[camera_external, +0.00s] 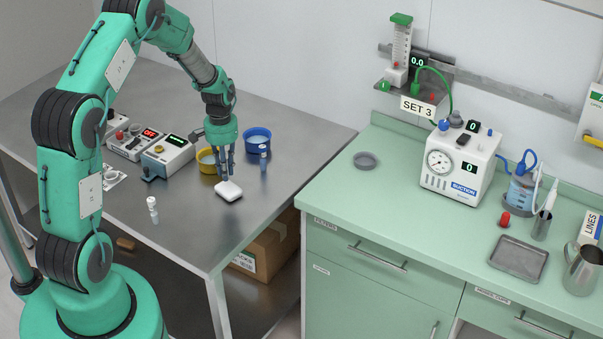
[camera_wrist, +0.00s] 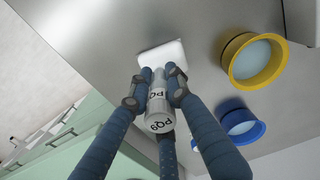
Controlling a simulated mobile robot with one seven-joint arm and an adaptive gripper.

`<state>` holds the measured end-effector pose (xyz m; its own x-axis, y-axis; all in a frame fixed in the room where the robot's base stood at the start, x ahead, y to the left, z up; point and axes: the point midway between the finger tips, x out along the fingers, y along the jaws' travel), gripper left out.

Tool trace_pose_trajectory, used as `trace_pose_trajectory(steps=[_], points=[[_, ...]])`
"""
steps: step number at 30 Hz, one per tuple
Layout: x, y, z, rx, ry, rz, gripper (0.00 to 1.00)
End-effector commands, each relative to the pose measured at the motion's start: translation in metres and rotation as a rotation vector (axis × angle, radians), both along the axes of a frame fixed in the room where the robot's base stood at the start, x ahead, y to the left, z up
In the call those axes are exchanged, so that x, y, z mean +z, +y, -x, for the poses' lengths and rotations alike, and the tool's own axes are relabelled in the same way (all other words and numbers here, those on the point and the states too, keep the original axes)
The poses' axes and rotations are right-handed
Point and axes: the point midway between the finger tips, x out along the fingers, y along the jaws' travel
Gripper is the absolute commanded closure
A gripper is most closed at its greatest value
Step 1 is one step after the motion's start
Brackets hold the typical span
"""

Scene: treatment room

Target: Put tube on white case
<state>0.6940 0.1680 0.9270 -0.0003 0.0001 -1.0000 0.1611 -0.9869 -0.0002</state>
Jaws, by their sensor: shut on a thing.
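My gripper (camera_external: 226,177) points down right over the white case (camera_external: 229,191), which lies on the steel table. In the wrist view my gripper (camera_wrist: 158,78) has its dark blue fingers shut around a white-grey tube (camera_wrist: 159,108) with dark lettering. The far end of the tube is close to the white case (camera_wrist: 168,54); I cannot tell if they touch. In the external view the held tube is mostly hidden by the fingers. Another small white bottle-like piece (camera_external: 153,210) stands on the table to the left, apart from my gripper.
Boxes with displays (camera_external: 168,156) stand to the left. The table front is clear. A green counter (camera_external: 330,209) adjoins at right.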

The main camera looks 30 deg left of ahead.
Motion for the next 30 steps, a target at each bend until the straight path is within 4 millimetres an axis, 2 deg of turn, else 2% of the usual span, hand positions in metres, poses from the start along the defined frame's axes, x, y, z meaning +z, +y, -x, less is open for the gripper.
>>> trace_pose_trajectory(steps=[8,13,21,30], points=[[0.000,0.000,-0.001,0.000,-0.001,0.000,0.97],[-0.001,0.002,-0.010,0.000,-0.002,0.000,0.97],[-0.032,0.002,-0.009,0.000,0.000,0.000,0.97],[-0.035,0.002,-0.009,0.000,-0.001,0.000,0.97]])
